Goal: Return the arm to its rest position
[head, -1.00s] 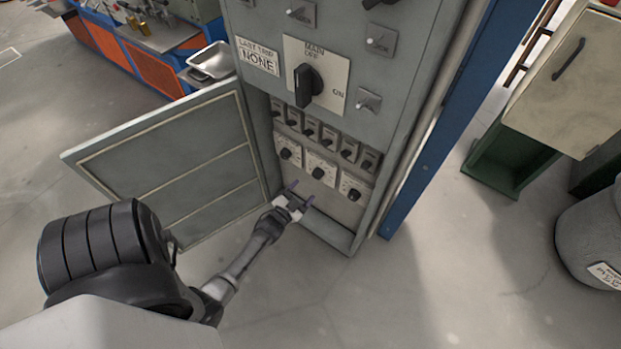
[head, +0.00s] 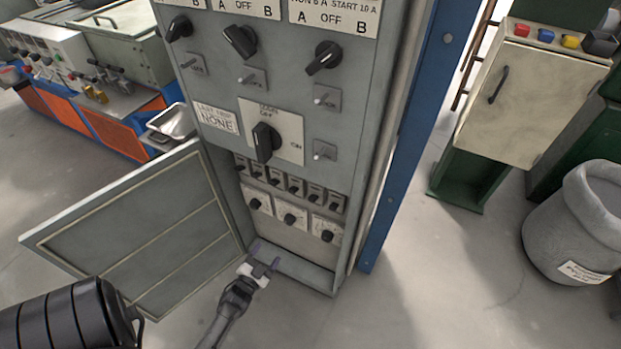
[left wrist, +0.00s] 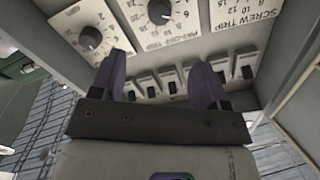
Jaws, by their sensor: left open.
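My left gripper (head: 265,258) is in front of the lower opening of the grey electrical cabinet (head: 222,90), below the row of dials. It is open and nothing shows between its fingers. In the left wrist view the two purple-grey fingers (left wrist: 157,82) stand apart, with small switches (left wrist: 173,82) and round dials (left wrist: 160,12) of the cabinet beyond them. Contact with the cabinet cannot be told. My left arm (head: 222,318) reaches in from the lower left. My right gripper is not in view.
The cabinet's lower door (head: 140,235) hangs open to the left, near my arm. A blue post (head: 405,150) stands right of the cabinet. A beige cabinet (head: 520,95) and a grey bin (head: 580,225) are at the right. The floor (head: 430,270) between is clear.

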